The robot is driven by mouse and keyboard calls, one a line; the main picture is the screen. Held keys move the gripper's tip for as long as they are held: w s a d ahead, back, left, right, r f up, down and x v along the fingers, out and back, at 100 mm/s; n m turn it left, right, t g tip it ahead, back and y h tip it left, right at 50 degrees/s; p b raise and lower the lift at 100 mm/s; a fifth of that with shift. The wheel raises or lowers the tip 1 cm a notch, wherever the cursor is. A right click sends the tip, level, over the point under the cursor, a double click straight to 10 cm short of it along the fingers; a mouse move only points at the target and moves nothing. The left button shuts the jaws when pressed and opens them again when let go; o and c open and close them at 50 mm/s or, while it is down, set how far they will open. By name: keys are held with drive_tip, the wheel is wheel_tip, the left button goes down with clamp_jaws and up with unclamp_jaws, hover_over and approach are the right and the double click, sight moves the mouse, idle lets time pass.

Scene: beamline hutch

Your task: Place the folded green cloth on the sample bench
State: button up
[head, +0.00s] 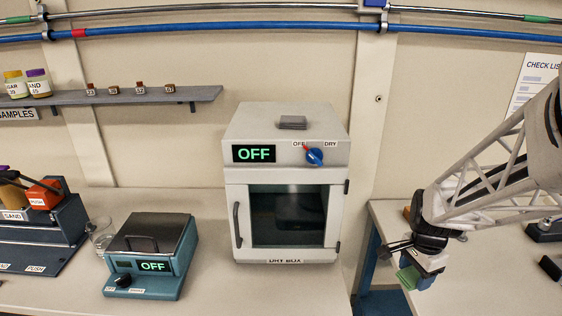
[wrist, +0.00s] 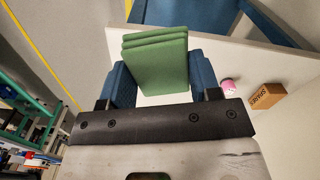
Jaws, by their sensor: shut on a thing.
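The folded green cloth (wrist: 156,62) is a thick layered block, held between the two blue finger pads of my gripper (wrist: 160,84) in the wrist view. In the head view my gripper (head: 424,262) hangs at the left edge of the right-hand bench (head: 475,285), with the green cloth (head: 409,277) showing below it. The cloth looks held above the bench level; the exact gap cannot be told. The left-hand bench (head: 225,290) is a pale worktop. No label shows which one is the sample bench.
The dry box (head: 287,190), reading OFF, and a blue hot plate (head: 150,258) stand on the left bench. A gap separates the benches. In the wrist view, a small pink-capped item (wrist: 227,85) and a brown box (wrist: 267,95) are on a pale surface.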

drive_tip(key=s+a+n, duration=0.2)
drive_tip(key=a+n, duration=0.3)
drive_tip(key=a, duration=1.1)
drive_tip(key=s+a+n, duration=0.2)
drive_tip(key=a+n, duration=0.4)
drive_tip(key=a, duration=1.1)
drive_tip(key=s+a+n, duration=0.3)
drive_tip(key=s+a, duration=0.4)
drive_tip(key=a, duration=0.2)
wheel_tip(320, 180, down, 5)
drive_tip(key=shift+w+a+f, duration=0.1)
hover_over(204, 301)
drive_tip(key=shift+f, duration=0.65)
